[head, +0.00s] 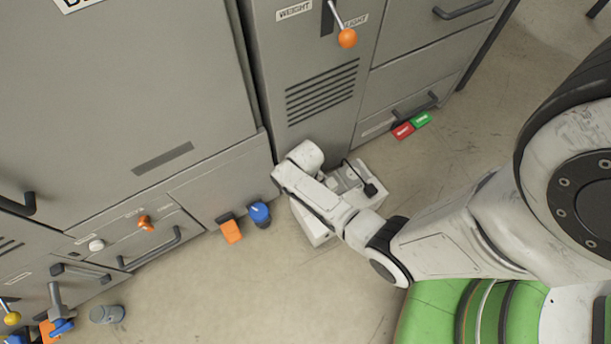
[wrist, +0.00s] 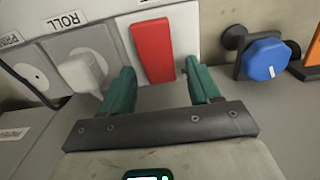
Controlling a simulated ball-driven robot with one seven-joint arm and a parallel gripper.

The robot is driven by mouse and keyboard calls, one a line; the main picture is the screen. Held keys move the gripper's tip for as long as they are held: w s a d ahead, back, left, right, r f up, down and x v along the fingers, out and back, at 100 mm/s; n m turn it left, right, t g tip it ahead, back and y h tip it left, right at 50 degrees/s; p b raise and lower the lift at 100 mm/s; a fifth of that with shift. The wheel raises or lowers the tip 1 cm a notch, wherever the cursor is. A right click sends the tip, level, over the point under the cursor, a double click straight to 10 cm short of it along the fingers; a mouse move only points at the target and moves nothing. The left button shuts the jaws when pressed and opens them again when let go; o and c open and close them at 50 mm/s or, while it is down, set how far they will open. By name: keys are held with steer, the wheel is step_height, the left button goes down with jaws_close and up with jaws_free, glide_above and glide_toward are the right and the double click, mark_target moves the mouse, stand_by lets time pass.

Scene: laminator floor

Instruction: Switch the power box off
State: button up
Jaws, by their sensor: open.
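A white plug (wrist: 84,72) sits to the left of the switch. My gripper (wrist: 161,78) is open, with one green finger to each side of the switch's lower part. Nothing is held between the fingers. I cannot tell whether they touch the box. The fingers are hidden in the head view.
A blue knob (head: 260,213) and an orange block (head: 230,231) are low on the cabinet, left of the box. A lever with an orange ball (head: 347,38) is above. Open floor lies in front.

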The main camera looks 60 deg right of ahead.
steer(key=c, duration=1)
steer(key=shift+s+a+r+t+h+p, duration=0.2)
steer(key=shift+s+t+h+p, duration=0.15)
steer(key=shift+t+p, duration=0.3)
steer(key=shift+c, duration=0.2)
steer(key=shift+s+a+t+h, duration=0.15)
steer(key=shift+t+h, duration=0.5)
steer(key=shift+t, duration=0.2)
steer(key=shift+t+h, duration=0.3)
steer(key=shift+t, duration=0.1)
steer(key=o, duration=1)
steer(key=shift+r, duration=0.1)
steer(key=shift+o, duration=0.2)
